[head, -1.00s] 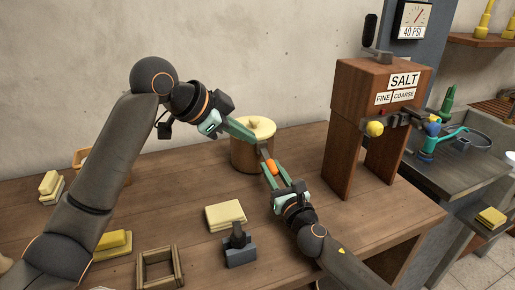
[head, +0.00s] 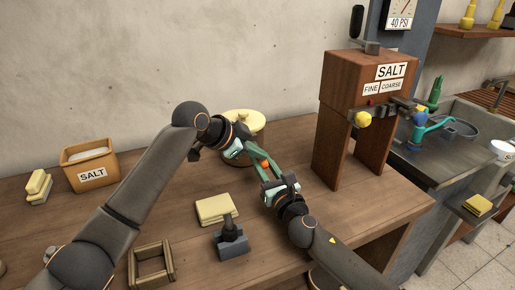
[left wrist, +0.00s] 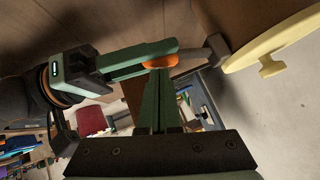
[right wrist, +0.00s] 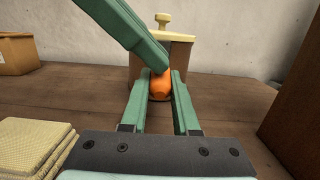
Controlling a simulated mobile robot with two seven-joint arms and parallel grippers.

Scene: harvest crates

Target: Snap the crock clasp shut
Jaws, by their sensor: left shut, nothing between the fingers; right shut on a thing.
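The wooden crock (right wrist: 183,54) stands on the table with its cream lid (head: 247,118) on top; it also shows in the left wrist view (left wrist: 275,50). The orange clasp grip (right wrist: 160,90) is at the crock's near side, and a grey clasp part (left wrist: 212,49) runs from it towards the crock. My right gripper (right wrist: 160,84) is shut on the orange grip. My left gripper (left wrist: 159,70) is shut and empty, its tips at or just against the orange grip. I cannot tell whether they touch. My left arm hides much of the crock in the head view.
A stack of cream slabs (head: 217,208), a dark block with a handle (head: 231,240) and a wooden frame (head: 151,262) lie in front. A salt box (head: 90,166) stands at left, the wooden salt dispenser (head: 345,120) at right. The table right of my right arm is clear.

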